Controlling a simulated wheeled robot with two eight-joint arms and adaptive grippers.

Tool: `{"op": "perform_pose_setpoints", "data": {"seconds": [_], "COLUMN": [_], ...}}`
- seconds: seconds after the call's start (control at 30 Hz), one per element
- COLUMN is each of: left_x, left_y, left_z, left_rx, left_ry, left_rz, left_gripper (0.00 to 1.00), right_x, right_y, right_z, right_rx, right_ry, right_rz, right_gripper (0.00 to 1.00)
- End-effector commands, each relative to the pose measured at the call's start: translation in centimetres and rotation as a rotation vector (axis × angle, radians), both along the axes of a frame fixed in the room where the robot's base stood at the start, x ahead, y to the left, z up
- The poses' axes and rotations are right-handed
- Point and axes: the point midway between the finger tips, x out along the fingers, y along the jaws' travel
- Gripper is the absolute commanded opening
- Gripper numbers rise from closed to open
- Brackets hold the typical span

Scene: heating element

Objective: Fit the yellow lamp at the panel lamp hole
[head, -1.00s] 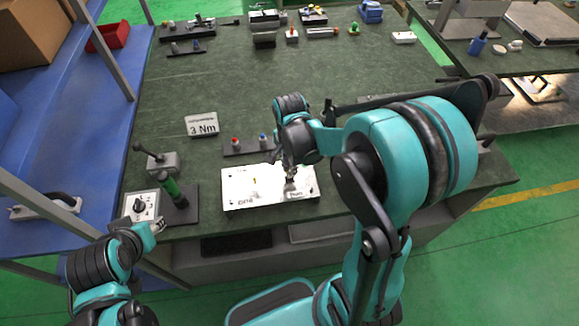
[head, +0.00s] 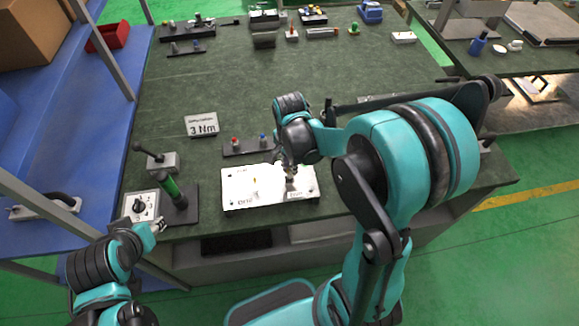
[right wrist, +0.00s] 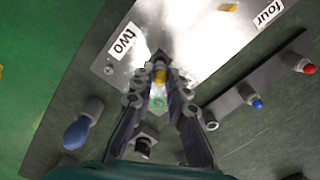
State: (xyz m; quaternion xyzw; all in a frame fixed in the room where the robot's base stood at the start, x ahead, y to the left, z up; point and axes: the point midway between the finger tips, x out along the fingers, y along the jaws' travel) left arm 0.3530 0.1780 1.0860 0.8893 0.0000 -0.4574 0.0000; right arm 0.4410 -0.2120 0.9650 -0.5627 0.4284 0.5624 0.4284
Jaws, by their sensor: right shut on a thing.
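The white panel (head: 235,190) lies on the green table; it also shows in the right wrist view (right wrist: 195,30) with labels "two" and "four". My right gripper (head: 290,178) is over its right part.
A dark rack with a red lamp (head: 235,142) and a blue lamp (head: 262,138) stands just behind the panel. The table middle is clear.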

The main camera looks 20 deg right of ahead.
Motion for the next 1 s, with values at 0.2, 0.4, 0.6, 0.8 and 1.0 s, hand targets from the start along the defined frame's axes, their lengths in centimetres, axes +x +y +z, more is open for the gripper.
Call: {"op": "perform_pose_setpoints", "data": {"seconds": [0.2,0.4,0.6,0.8,1.0], "left_x": [0.0,0.0,0.0,0.0,0.0], "left_y": [0.0,0.0,0.0,0.0,0.0], "left_z": [-0.1,-0.2,-0.7,-1.2,-1.6], "left_rx": [0.000,0.000,0.000,0.000,0.000], "left_ry": [0.000,0.000,0.000,0.000,0.000], "left_rz": [0.000,0.000,0.000,0.000,0.000], "left_gripper": [0.40,0.40,0.40,0.40,0.40], "right_x": [0.0,0.0,0.0,0.0,0.0], "right_y": [0.0,0.0,0.0,0.0,0.0], "right_z": [0.0,-0.2,-0.7,-1.2,-1.7], "right_rx": [0.000,0.000,0.000,0.000,0.000], "right_ry": [0.000,0.000,0.000,0.000,0.000], "right_rz": [0.000,0.000,0.000,0.000,0.000], "right_gripper": [0.02,0.02,0.02,0.02,0.02]}}
